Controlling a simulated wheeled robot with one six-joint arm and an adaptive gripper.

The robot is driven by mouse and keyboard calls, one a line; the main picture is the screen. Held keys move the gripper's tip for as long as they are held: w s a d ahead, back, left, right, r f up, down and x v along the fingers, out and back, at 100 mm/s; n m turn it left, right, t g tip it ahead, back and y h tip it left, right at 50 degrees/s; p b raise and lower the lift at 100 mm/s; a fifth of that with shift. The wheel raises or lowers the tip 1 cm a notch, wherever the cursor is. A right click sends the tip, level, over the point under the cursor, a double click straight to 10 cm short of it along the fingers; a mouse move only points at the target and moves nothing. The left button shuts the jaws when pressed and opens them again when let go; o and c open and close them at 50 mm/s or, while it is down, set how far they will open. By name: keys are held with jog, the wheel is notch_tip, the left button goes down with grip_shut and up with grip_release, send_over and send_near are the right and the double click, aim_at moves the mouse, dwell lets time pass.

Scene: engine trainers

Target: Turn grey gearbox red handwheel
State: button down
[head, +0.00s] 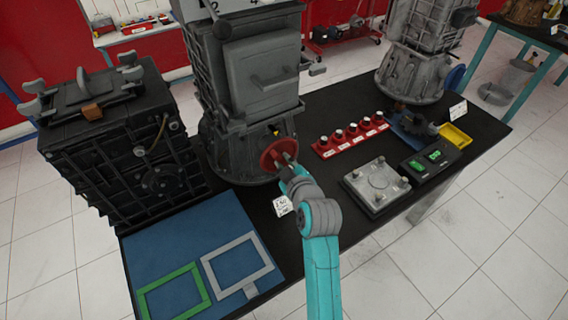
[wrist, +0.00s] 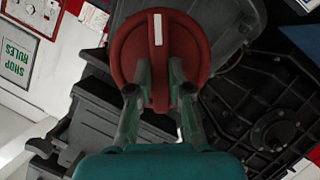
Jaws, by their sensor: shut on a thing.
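The red handwheel (head: 278,153) is on the lower front of the grey gearbox (head: 222,100), which stands on the dark bench. In the wrist view the handwheel (wrist: 193,40) shows as a red disc with a white mark near its top. My gripper (head: 287,161) reaches it from the front. In the wrist view the two fingers of my gripper (wrist: 160,80) are at the lower part of the wheel and shut on it. The fingertips partly cover the wheel's lower face, so the exact contact is hidden.
A black engine block (head: 115,150) stands at the left. A blue mat (head: 185,260) with green and grey frames lies in front. A red rack of knobs (head: 350,138), a grey plate (head: 375,186) and a yellow tray (head: 455,135) are to the right.

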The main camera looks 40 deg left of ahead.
jog(key=m+g, duration=0.1)
jog(key=m, duration=0.1)
jog(key=m+g, duration=0.1)
jog(key=shift+w+d+m+g+y, duration=0.15)
jog(key=shift+w+m+g+y, duration=0.15)
jog(key=shift+m, duration=0.1)
jog(key=m+g, duration=0.1)
jog(key=m+y, duration=0.1)
jog(key=m+g, duration=0.1)
jog(key=m, duration=0.1)
jog(key=shift+w+d+g, duration=0.1)
jog(key=shift+w+g, duration=0.15)
jog(key=shift+g, duration=0.05)
jog(key=shift+m, duration=0.3)
jog(key=shift+f, duration=0.1)
jog(key=c, duration=1.1)
grip_release()
jog(key=shift+y, duration=0.3)
jog(key=v, duration=1.2)
jog(key=shift+w, duration=0.1)
